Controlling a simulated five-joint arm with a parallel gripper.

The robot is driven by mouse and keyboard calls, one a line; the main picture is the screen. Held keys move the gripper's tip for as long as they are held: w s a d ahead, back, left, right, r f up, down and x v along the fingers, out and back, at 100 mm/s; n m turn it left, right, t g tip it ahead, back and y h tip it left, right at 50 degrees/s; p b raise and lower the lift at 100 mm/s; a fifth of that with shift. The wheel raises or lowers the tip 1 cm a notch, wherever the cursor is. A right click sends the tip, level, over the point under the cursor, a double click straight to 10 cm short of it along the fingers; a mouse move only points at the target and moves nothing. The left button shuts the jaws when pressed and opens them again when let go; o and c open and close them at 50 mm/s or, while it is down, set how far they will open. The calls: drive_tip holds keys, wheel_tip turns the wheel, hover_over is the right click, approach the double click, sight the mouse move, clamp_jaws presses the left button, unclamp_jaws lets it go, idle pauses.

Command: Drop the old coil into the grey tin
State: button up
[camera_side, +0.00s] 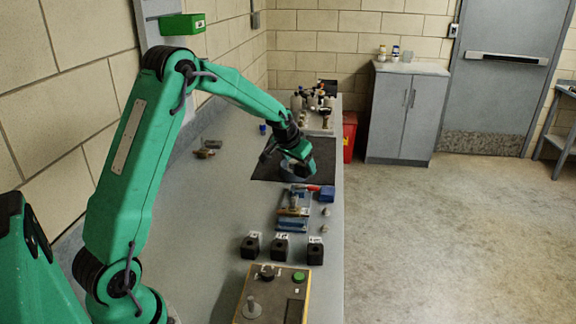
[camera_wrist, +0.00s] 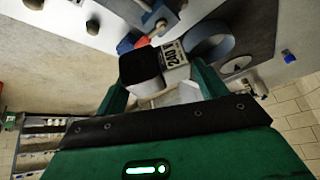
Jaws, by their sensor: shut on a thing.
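My gripper (camera_wrist: 163,88) is shut on the old coil (camera_wrist: 140,66), a black block with a white label reading 240, in the wrist view. The coil sits between the two green fingers. The grey tin (camera_wrist: 221,46), a round blue-grey ring, shows just beyond the coil in the wrist view. The gripper hides part of the tin, and I cannot make out the coil there.
Three black coils with white labels (camera_side: 282,246) stand in a row nearer the camera. A blue valve assembly (camera_side: 293,205) with a red-handled tool lies between them and the dark mat (camera_side: 322,155). A control box (camera_side: 270,298) is at the front; bottles and fittings (camera_side: 318,105) stand behind.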

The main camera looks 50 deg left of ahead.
drive_tip(key=shift+w+a, duration=0.1)
drive_tip(key=w+a+r, duration=0.4)
drive_tip(key=w+a, duration=0.5)
drive_tip(key=a, duration=0.2)
drive_tip(key=shift+a+y, duration=0.3)
drive_tip(key=shift+a, duration=0.1)
drive_tip(key=shift+f, duration=0.15)
drive_tip(key=shift+f, duration=2.95)
drive_tip(key=o, duration=1.4)
